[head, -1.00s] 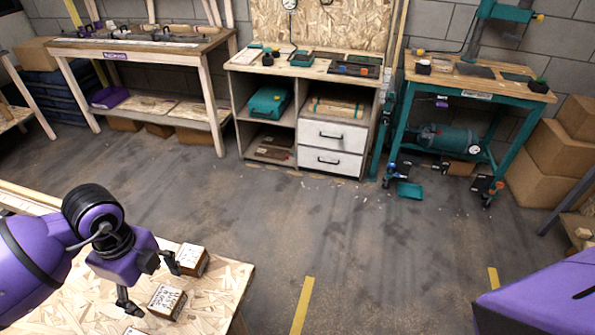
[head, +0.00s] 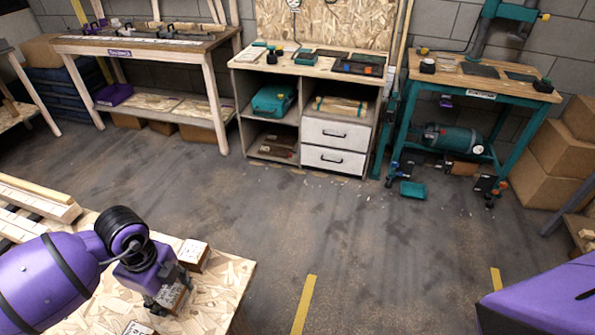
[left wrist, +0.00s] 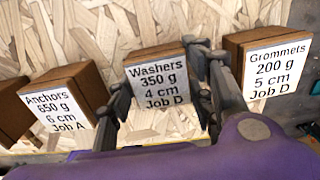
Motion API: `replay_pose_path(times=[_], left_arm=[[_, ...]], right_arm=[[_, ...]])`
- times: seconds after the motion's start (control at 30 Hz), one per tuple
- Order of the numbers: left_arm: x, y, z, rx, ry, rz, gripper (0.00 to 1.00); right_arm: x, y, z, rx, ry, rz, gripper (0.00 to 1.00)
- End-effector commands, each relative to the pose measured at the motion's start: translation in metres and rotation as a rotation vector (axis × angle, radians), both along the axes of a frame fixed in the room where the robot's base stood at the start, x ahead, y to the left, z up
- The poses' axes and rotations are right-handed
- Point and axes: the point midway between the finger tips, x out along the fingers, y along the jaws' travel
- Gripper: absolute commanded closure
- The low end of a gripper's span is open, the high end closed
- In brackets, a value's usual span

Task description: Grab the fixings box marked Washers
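The Washers box (left wrist: 158,80) is a small brown wooden block with a white label reading "Washers 350 g 4 cm Job D". It lies between the fingers of my left gripper (left wrist: 164,78), one finger at each side. The fingers look spread and very close to its sides; I cannot see a firm grip. In the head view, my left gripper (head: 168,297) is low over the board and partly hides this box (head: 175,298). The Anchors box (left wrist: 62,100) is to its left and the Grommets box (left wrist: 268,65) to its right. My right gripper is not in view.
The boxes rest on a chipboard table (head: 222,283). Another brown block (left wrist: 12,112) is at the left wrist view's left edge, and the Grommets box is close beside the right finger. Wooden strips (head: 40,200) lie on the left. Open floor (head: 300,220) lies beyond.

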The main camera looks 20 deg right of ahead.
Motion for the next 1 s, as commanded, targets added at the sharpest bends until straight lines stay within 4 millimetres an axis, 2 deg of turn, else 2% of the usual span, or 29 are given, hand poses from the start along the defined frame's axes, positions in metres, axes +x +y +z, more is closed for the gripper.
replay_pose_path(times=[0.03,0.23,0.5,0.67,0.8,1.0], left_arm=[[0.0,0.0,0.0,-0.001,-0.001,0.0,0.65],[0.0,0.0,0.0,-0.001,-0.001,0.0,0.91],[0.001,0.0,0.002,0.0,-0.002,0.0,0.91],[0.001,0.0,0.013,-0.002,-0.004,0.0,0.91],[0.002,0.0,0.035,-0.001,-0.007,-0.001,0.91],[-0.032,-0.014,0.076,-0.003,-0.008,-0.006,0.91]], right_arm=[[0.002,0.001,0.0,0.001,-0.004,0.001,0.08],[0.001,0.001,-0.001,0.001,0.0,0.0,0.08],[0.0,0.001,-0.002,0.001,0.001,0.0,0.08],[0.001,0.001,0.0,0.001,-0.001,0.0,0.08],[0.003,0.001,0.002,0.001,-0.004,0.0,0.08],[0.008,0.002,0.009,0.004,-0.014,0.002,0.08]])
